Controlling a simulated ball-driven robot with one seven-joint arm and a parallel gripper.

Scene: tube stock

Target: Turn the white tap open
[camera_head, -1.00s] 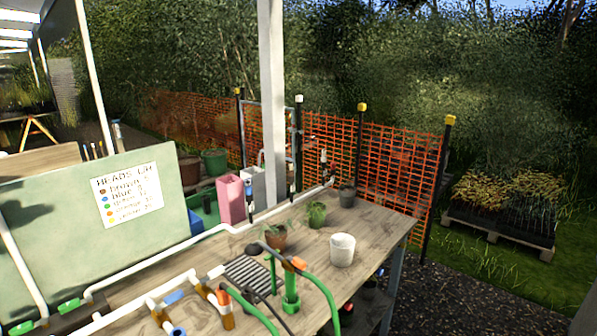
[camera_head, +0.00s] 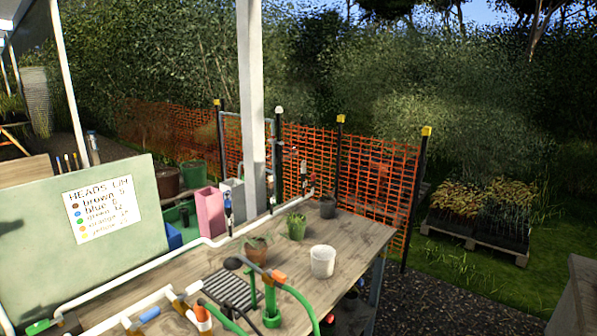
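A white pipe (camera_head: 182,252) runs along the back edge of the wooden bench (camera_head: 350,240). Small upright fittings rise near it. One fitting with a blue part (camera_head: 228,203) stands near the pink box. A small pale fitting with a reddish part (camera_head: 304,172) stands at the bench's far right corner. They are too small to tell which one is the white tap, or how its handle is turned. My gripper is not in view.
A white pot (camera_head: 322,262), potted plants (camera_head: 296,226) and a dark grate (camera_head: 231,291) are on the bench. Green hoses (camera_head: 301,299) curve over its front. A pale post (camera_head: 250,100) rises behind it. Orange mesh fence (camera_head: 375,180) stands beyond. Gravel (camera_head: 435,305) lies to the right.

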